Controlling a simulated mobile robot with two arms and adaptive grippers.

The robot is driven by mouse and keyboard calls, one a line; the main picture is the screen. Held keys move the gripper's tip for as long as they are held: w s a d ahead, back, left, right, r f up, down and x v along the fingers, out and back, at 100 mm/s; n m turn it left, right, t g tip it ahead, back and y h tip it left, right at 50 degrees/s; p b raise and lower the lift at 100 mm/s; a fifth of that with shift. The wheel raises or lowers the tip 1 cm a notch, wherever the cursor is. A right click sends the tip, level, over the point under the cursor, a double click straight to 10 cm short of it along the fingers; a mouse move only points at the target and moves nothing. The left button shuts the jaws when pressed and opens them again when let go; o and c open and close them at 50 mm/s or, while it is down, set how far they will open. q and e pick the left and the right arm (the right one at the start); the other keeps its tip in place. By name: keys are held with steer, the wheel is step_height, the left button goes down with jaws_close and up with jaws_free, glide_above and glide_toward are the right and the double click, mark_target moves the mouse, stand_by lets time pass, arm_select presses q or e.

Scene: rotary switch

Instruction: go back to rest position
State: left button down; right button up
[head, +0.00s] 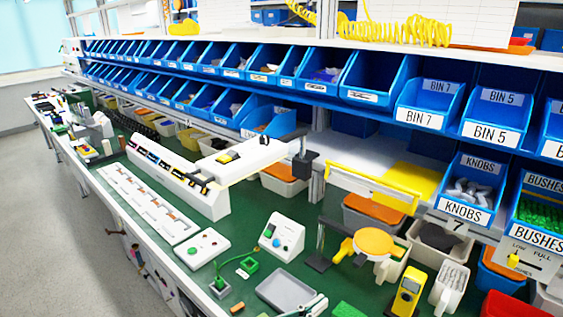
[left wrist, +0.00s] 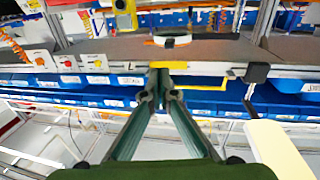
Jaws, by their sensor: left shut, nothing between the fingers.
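My left gripper (left wrist: 160,82) is shut and empty in the left wrist view, its two dark teal fingers meeting at the tips. In the head view my left gripper (head: 318,300) shows only in small part at the bottom edge, above the workbench's front side. My right gripper is in neither view. A panel with a yellow rotary switch (head: 513,259), marked LOW and FULL, stands at the right below the bushes bin. No gripper touches it.
The green workbench (head: 245,290) holds a grey tray (head: 287,292), a white box with a green knob (head: 282,237), a yellow meter (head: 407,291) and an orange disc on a stand (head: 374,242). Blue bins (head: 430,101) line the shelves behind. Open floor (head: 60,220) lies at the left.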

arm_select(q)
steer(key=s+a+f+n+y, duration=0.2)
steer(key=a+f+n+y, duration=0.15)
steer(key=a+y, duration=0.4)
steer(key=s+a+f+n+y, duration=0.25)
steer(key=a+n+y, duration=0.2)
steer(key=a, duration=0.65)
steer(key=s+a+f+g+y, duration=0.1)
steer(key=s+a+f+g, duration=0.2)
steer(key=s+a, duration=0.5)
steer(key=s+a+f+g+y, duration=0.1)
steer(key=s+a+f+g, duration=0.25)
steer(key=s, duration=0.85)
step_height(320, 180, down, 26)
steer(key=s+r+g, duration=0.1)
steer(key=s+g, duration=0.1)
steer(key=s+a+f, duration=0.1)
steer(key=s+f, duration=0.8)
steer(key=s+a+f+g, duration=0.1)
steer(key=s+a+f, duration=0.1)
steer(key=s+f, duration=0.6)
steer(key=shift+s+a+f+y+b, duration=0.3)
steer(key=shift+s+f+b, duration=0.1)
steer(key=shift+f, duration=0.1)
